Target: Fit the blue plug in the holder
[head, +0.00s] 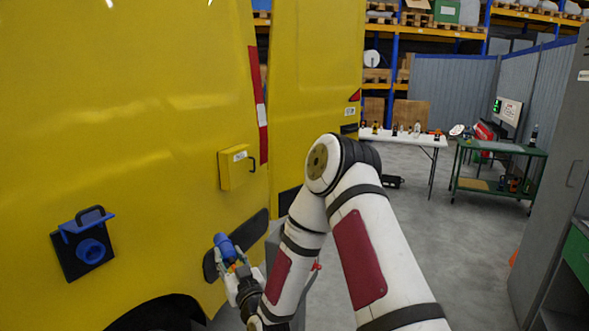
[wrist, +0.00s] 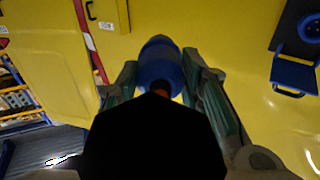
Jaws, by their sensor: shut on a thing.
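My gripper (head: 237,270) is shut on the blue plug (head: 226,246), low in front of the yellow van's side. In the wrist view the plug (wrist: 161,62) sits between the two fingers, its rear hidden by a dark part in front. A round blue socket (head: 91,251) on a black plate (head: 72,262) is on the van, left of the plug and clearly apart from it. Its blue flap (head: 88,224) with a dark handle is raised. The socket shows partly at the wrist view's upper right (wrist: 311,27). I cannot tell whether this is the holder.
A yellow box (head: 237,167) with a small hook is on the van above my gripper. The van's side (head: 140,120) fills the left. A white table (head: 405,138) and a green cart (head: 495,150) stand far right. Grey floor (head: 425,210) is open between.

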